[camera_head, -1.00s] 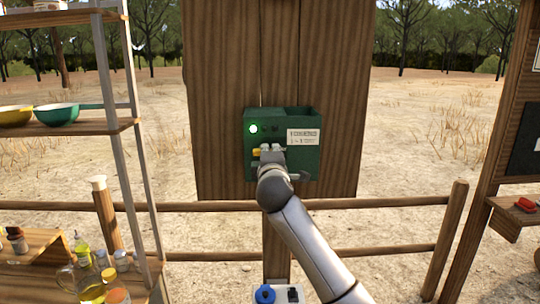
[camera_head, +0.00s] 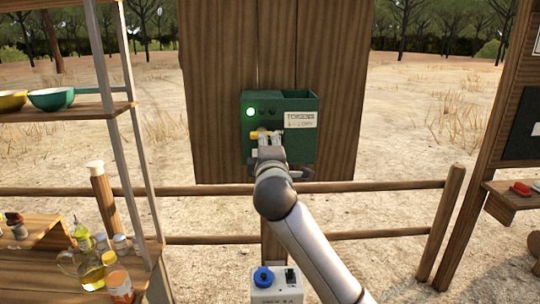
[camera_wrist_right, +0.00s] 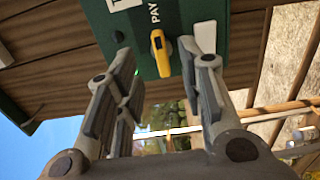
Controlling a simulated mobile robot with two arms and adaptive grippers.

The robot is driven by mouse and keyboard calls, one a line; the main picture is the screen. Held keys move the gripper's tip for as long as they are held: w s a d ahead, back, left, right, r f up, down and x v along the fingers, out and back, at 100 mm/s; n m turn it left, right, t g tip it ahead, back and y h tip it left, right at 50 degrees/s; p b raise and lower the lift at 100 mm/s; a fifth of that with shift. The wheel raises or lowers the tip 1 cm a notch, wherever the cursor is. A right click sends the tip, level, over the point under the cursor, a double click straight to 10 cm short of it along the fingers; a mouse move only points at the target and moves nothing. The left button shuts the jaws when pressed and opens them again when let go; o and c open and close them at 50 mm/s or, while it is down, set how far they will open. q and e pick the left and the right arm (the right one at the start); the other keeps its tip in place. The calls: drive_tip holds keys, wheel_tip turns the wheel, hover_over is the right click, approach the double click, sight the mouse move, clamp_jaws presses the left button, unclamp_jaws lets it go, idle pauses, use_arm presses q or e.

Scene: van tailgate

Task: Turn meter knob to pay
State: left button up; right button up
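The green meter box (camera_head: 304,146) is fixed to the wooden board. It has a lit green light (camera_head: 250,112) and a white label. Its yellow knob (camera_head: 256,134) shows just left of my right gripper (camera_head: 270,139), which is in front of the box and hides part of it. In the right wrist view the yellow knob (camera_wrist_right: 161,62) stands beside the word PAY, between the spread fingers of my right gripper (camera_wrist_right: 157,55). The fingers are open, with a gap on each side of the knob. My left gripper is not in view.
A shelf (camera_head: 70,111) with bowls and a lower counter with bottles (camera_head: 92,268) stand at left. A wooden rail (camera_head: 380,188) runs below the board. A white box with a blue knob (camera_head: 276,288) is at bottom centre. A red object (camera_head: 520,189) lies on a ledge at right.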

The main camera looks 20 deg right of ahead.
drive_tip(key=v, duration=0.4)
drive_tip(key=shift+s, duration=0.15)
